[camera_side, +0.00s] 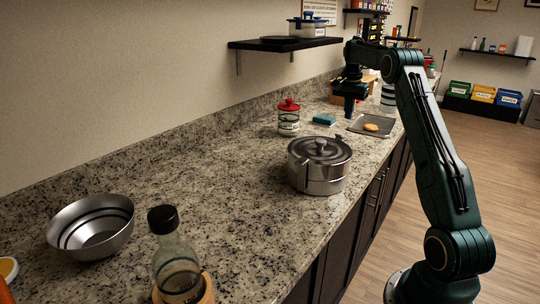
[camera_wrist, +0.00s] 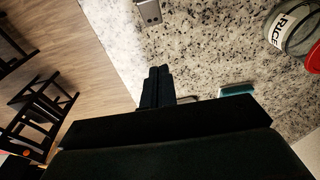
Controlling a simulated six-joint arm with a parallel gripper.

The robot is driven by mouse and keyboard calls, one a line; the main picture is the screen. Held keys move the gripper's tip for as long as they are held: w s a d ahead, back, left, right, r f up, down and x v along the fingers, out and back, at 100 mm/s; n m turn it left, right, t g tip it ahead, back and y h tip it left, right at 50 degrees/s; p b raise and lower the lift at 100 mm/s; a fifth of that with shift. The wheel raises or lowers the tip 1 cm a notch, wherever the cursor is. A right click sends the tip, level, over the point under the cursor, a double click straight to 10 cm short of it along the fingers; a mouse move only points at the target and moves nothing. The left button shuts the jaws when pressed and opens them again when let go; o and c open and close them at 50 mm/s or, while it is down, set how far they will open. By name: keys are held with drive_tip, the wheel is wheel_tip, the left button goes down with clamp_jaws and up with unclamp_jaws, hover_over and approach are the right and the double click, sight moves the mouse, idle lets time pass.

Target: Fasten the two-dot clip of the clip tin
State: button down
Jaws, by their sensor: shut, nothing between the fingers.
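The clip tin looks to be the round steel pot with a knobbed lid (camera_side: 320,167) at the middle of the counter in the side view. Its lid sits on top, and upright strips show on its side. Any dots on its clips are too small to make out. My gripper (camera_side: 349,113) is shut and empty, pointing down beyond the tin and apart from it. Its closed fingers also show in the wrist view (camera_wrist: 158,73). A small grey metal piece (camera_wrist: 149,12) shows at the top of the wrist view; I cannot tell whether it belongs to the tin.
A red-lidded jar (camera_side: 288,119), labelled RICE in the wrist view (camera_wrist: 292,27), stands behind the tin. A teal sponge (camera_side: 324,119) and a tray (camera_side: 360,128) holding a yellowish item lie near my gripper. A steel bowl (camera_side: 91,226) and black-capped bottle (camera_side: 175,262) stand in front.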

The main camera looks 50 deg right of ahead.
drive_tip(key=f, duration=0.6)
drive_tip(key=d+f, duration=0.1)
drive_tip(key=f, duration=0.1)
drive_tip(key=shift+f, duration=0.4)
drive_tip(key=shift+a+r, duration=0.5)
drive_tip(key=shift+a, duration=0.4)
drive_tip(key=shift+a+r, duration=0.5)
drive_tip(key=shift+a, duration=0.35)
drive_tip(key=shift+a+r, duration=0.15)
drive_tip(key=shift+a, duration=0.05)
drive_tip(key=shift+a+r+h, duration=0.45)
drive_tip(key=shift+a+h, duration=0.1)
drive_tip(key=shift+h, duration=0.2)
drive_tip(key=shift+a+r+h, duration=0.4)
drive_tip(key=shift+a+h, duration=0.15)
drive_tip(key=shift+h, duration=0.2)
drive_tip(key=shift+a+r+h, duration=0.3)
drive_tip(key=shift+a+h, duration=0.3)
drive_tip(key=shift+a+r+h, duration=0.25)
drive_tip(key=shift+a+h, duration=0.3)
drive_tip(key=shift+h, duration=0.05)
drive_tip(key=shift+a+r, duration=0.2)
drive_tip(key=shift+a, duration=0.45)
drive_tip(key=shift+r, duration=0.2)
drive_tip(key=shift+r, duration=0.65)
